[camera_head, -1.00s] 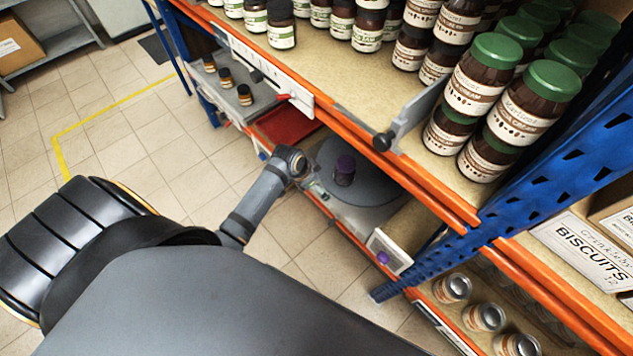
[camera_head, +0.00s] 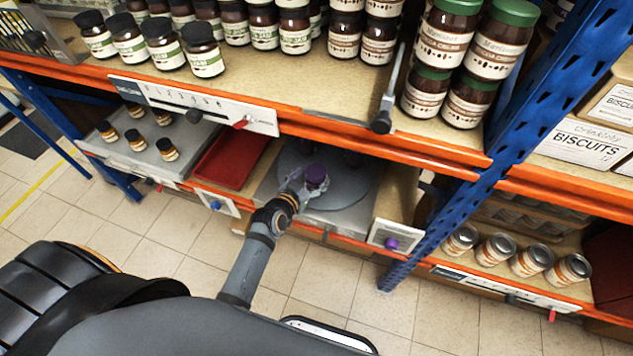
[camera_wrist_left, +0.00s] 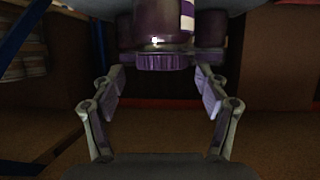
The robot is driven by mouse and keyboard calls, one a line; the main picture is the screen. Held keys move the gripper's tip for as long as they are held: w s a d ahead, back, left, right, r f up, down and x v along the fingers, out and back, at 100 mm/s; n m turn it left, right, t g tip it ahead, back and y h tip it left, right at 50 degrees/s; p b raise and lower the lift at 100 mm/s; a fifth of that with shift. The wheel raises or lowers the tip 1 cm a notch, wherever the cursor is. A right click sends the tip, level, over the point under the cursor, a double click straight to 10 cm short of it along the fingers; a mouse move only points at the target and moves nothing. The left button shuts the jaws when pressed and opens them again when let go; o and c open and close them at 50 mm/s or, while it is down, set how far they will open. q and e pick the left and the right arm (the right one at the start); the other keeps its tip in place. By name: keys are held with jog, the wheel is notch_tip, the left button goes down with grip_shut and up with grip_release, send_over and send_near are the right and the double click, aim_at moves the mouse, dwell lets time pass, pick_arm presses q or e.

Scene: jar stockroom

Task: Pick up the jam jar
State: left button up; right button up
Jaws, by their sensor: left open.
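The jam jar, with a purple lid (camera_head: 316,173), stands on a grey round turntable (camera_head: 350,192) on the lower shelf. My left gripper (camera_head: 304,187) is at the near left side of the jar. In the left wrist view, the jar (camera_wrist_left: 165,22) appears upside down, its purple lid pointing down. There, the fingers of my left gripper (camera_wrist_left: 162,88) are spread wide to either side of the lid line, with a gap on each side. Nothing is held. More dark jars with purple show behind it in the wrist view, partly hidden. My right gripper is not in view.
An orange shelf beam (camera_head: 390,145) runs above the turntable, under a shelf of several jars. A red tray (camera_head: 228,160) and a grey board with small jars (camera_head: 137,140) lie left. A blue upright (camera_head: 470,190) and several cans (camera_head: 497,250) are right.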

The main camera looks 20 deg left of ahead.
aim_at(313, 175)
pick_arm(q)
jog(key=x, duration=0.2)
jog(key=shift+w+a+f, duration=0.1)
jog(key=shift+w+f, duration=0.05)
jog(key=shift+w, duration=0.2)
jog(key=shift+w+f, duration=0.1)
jog(key=shift+w, duration=0.05)
jog(key=shift+w+f, duration=0.15)
jog(key=shift+w, duration=0.3)
jog(key=b+x, duration=0.1)
jog(key=x, duration=0.3)
jog(key=shift+w+f, duration=0.15)
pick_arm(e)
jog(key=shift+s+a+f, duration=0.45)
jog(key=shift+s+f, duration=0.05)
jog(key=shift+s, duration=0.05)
pick_arm(q)
jog(key=shift+c, duration=1.2)
grip_shut()
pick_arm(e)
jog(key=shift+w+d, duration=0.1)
